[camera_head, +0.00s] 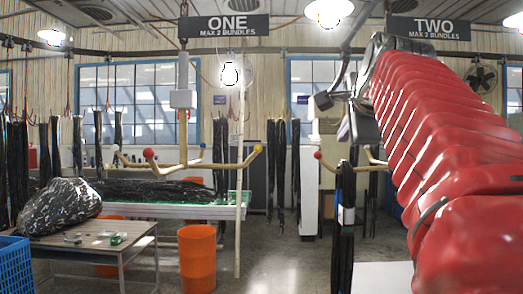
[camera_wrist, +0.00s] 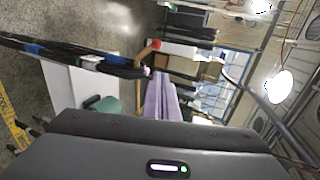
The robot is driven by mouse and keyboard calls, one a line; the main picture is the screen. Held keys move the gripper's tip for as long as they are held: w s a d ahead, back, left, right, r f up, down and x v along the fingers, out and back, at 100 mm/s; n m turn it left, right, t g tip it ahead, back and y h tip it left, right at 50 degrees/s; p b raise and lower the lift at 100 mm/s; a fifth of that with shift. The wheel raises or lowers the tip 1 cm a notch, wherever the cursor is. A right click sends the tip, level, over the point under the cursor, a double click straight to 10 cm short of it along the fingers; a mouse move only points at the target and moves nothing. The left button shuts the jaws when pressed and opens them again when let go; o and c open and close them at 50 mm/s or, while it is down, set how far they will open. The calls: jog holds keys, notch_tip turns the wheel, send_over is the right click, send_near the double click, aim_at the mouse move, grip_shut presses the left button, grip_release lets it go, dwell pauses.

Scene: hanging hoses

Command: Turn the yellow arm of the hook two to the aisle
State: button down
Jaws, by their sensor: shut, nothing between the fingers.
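Hook two hangs below the TWO sign (camera_head: 428,27) in the head view, largely hidden behind my red arm. One wooden arm of it ends in a red ball (camera_head: 317,155), which also shows in the wrist view (camera_wrist: 155,44). Another wooden arm (camera_head: 371,157) shows partly. No yellow ball of hook two can be made out. A dark hose bundle (camera_head: 343,225) hangs from this hook, and it lies across the wrist view (camera_wrist: 75,57). My gripper (camera_head: 325,101) is above and apart from the red ball. Its fingers (camera_wrist: 161,82) look shut and empty in the wrist view.
Hook one (camera_head: 183,158) hangs at the left with red, yellow and white balls. Behind it is a green-edged table with hoses (camera_head: 160,190). An orange barrel (camera_head: 197,258), a wooden table (camera_head: 90,243) and a blue crate (camera_head: 14,265) stand lower left. The middle floor is clear.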

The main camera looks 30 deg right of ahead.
jog(key=shift+s+d+r, duration=0.1)
jog(key=shift+s+r, duration=0.25)
jog(key=shift+r, duration=0.4)
jog(key=shift+s+d+r, duration=0.1)
jog(key=shift+s+r, duration=0.25)
jog(key=shift+r, duration=0.45)
jog(key=shift+s+d+r, duration=0.1)
jog(key=shift+s+r, duration=0.25)
jog(key=shift+r, duration=0.4)
jog(key=shift+s+a, duration=0.1)
jog(key=shift+s, duration=0.05)
jog(key=s+a, duration=0.6)
jog(key=s, duration=0.4)
jog(key=shift+s+a+r, duration=0.15)
jog(key=shift+a+r, duration=0.05)
jog(key=shift+r, duration=0.05)
jog(key=w+d, duration=0.3)
jog(key=w, duration=0.3)
jog(key=shift+d+f, duration=0.2)
jog(key=shift+d, duration=0.2)
jog(key=shift+f, duration=0.15)
